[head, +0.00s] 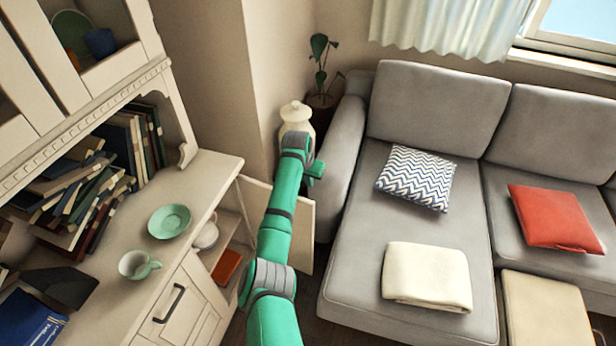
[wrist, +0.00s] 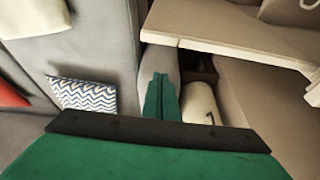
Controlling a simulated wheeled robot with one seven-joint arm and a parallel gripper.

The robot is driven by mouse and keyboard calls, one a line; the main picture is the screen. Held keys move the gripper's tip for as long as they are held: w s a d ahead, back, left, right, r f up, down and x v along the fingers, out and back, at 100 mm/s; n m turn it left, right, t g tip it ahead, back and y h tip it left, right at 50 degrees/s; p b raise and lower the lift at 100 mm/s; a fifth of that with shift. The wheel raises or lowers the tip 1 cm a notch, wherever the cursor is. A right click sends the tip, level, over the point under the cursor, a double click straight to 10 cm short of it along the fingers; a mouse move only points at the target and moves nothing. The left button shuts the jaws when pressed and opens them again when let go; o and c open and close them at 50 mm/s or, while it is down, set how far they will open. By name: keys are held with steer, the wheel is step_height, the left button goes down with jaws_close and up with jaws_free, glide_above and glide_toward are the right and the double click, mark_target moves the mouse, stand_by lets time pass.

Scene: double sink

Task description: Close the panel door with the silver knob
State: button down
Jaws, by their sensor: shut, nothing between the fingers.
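The cream panel door (head: 303,232) of the low cabinet stands swung open in the head view, partly hidden behind my green arm. Its silver knob is not clearly visible in either view. My gripper (head: 316,172) is beyond the door's top edge, between the cabinet and the sofa. In the wrist view my gripper (wrist: 161,98) is shut and empty. A pale panel (wrist: 225,28), which looks like the open door, is up and to the right of the fingers there. I cannot tell whether the gripper touches it.
The cabinet opening shows a white pot (head: 206,236) and an orange-red item (head: 227,266). A green saucer (head: 169,221) and cup (head: 137,264) stand on the counter. A lidded white vase (head: 297,117) and the grey sofa (head: 345,140) are close to my gripper.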

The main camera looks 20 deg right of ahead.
steer(key=f, duration=0.1)
steer(key=s+a+f, duration=0.1)
steer(key=s+f, duration=0.1)
steer(key=shift+a+f, duration=0.2)
steer(key=shift+a, duration=0.15)
stand_by(0.5)
stand_by(0.4)
